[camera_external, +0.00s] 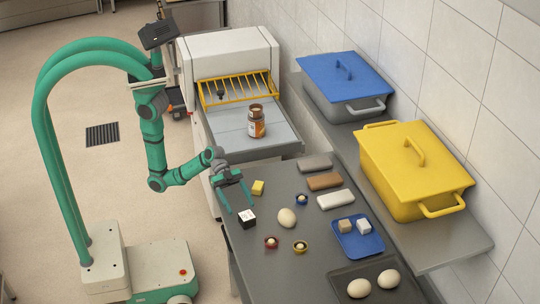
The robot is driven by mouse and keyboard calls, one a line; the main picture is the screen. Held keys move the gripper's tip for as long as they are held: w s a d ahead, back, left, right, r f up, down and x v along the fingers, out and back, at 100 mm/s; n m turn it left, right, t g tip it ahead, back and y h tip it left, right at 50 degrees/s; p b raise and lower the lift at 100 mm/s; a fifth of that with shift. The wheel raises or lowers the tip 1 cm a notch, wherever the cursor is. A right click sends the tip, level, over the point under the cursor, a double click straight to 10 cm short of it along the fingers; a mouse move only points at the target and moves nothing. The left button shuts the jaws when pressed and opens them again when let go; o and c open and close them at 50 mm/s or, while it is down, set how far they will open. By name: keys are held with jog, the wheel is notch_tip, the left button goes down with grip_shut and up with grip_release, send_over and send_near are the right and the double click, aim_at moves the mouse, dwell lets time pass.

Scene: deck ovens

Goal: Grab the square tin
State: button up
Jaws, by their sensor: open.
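My gripper (239,208) is open and points down over the left part of the dark worktop (330,258). A white cube with dark marks (247,217) is just below its fingertips; I cannot tell if they touch. No object is plainly marked as the square tin. A shallow blue tray (352,249), roughly square, lies on the worktop to the right of my gripper, with two small pale cubes in it. A dark tray (396,297) with two pale dough balls is at the front edge of the picture, partly cut off.
A yellow block (258,187), a pale ball (287,218), three small cups and three loaf-like bars lie on the worktop. A jar (257,122) stands on the machine's conveyor behind. A lidded yellow box (410,170) and blue-lidded box (343,85) stand on the wall shelf.

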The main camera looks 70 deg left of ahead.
aim_at(250, 225)
jog(key=shift+x, duration=3.75)
jog(key=shift+w+a+f, duration=0.1)
jog(key=shift+w+f, duration=0.05)
jog(key=c, duration=1.3)
